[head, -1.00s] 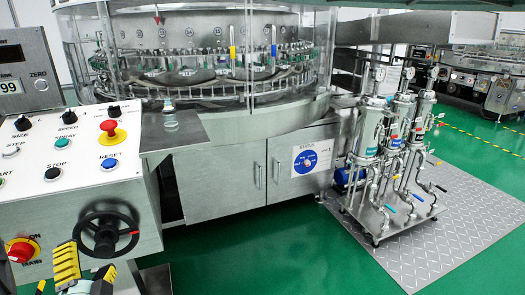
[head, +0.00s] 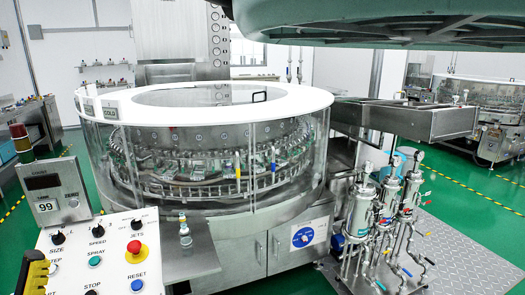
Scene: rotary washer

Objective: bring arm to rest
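One yellow-and-black finger of my gripper (head: 33,268) shows at the lower left edge of the head view, in front of the white control panel (head: 62,262). The rest of my gripper and arm is hidden or out of frame, so I cannot tell how far apart the fingers are. I see nothing held in the visible part. The panel carries black knobs, a red emergency button (head: 135,252), a green SPRAY button and a blue RESET button.
The round rotary washer (head: 205,98) with a white top stands behind the panel. A small bottle (head: 184,230) stands on a steel shelf (head: 190,258). Filter housings (head: 387,205) stand on a metal floor plate (head: 465,250) at right. Green floor shows further right.

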